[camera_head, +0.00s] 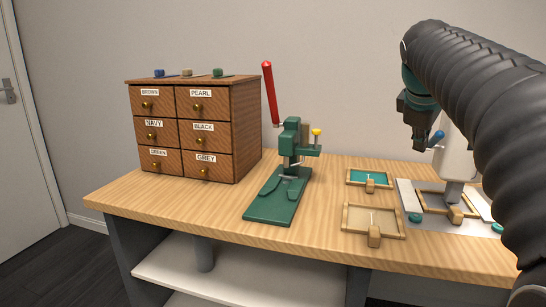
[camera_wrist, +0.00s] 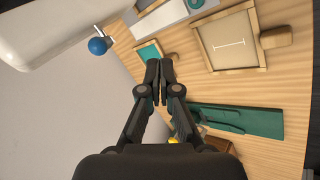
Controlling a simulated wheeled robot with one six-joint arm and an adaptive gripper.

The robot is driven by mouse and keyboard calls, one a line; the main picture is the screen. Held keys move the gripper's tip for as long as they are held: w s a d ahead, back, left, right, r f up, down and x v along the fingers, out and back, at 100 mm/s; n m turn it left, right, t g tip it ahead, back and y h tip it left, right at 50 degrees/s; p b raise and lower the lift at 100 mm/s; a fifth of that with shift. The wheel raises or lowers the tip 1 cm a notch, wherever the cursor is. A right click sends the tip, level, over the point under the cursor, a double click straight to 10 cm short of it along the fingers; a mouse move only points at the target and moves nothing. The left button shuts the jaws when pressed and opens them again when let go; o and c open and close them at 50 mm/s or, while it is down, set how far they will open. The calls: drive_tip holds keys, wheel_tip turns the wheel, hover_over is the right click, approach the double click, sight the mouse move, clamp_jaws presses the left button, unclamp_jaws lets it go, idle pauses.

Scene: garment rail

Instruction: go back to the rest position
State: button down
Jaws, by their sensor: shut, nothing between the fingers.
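My gripper (camera_wrist: 159,68) is shut and empty in the wrist view, its two black fingers together above the wooden tabletop. In the head view my gripper (camera_head: 419,145) hangs at the right, well above the table (camera_head: 220,213) and apart from everything on it. It is to the right of the green hand press (camera_head: 291,135) and higher than the small wooden frames. My arm covers the right side of the head view and hides part of the table there.
A wooden drawer cabinet (camera_head: 218,100) with labelled drawers stands at the left. The press has a raised red lever (camera_head: 269,92). A teal-filled frame (camera_head: 369,178) and a beige-filled frame (camera_head: 374,220) lie flat. A white machine with a blue knob (camera_wrist: 97,46) stands at the right.

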drive_tip(key=s+a+f+m, duration=0.2)
drive_tip(key=f, duration=0.2)
drive_tip(key=s+a+f+m+y, duration=0.1)
drive_tip(key=s+a+f+m, duration=0.1)
drive_tip(key=f, duration=0.3)
drive_tip(key=s+a+f+m+y, duration=0.1)
drive_tip(key=s+a+f+m, duration=0.1)
drive_tip(key=s+a+f, duration=0.1)
drive_tip(key=shift+s+f+g, duration=0.3)
drive_tip(key=shift+s+f, duration=0.35)
drive_tip(key=shift+f, duration=0.25)
drive_tip(key=s+a+f+m+y, duration=0.1)
drive_tip(key=s+a+f, duration=0.3)
drive_tip(key=s+f, duration=0.2)
drive_tip(key=s+a+f+m+y, duration=0.1)
drive_tip(key=s+a+f, duration=0.3)
drive_tip(key=s, duration=0.7)
wheel_tip(320, 180, down, 2)
drive_tip(key=shift+f, duration=0.1)
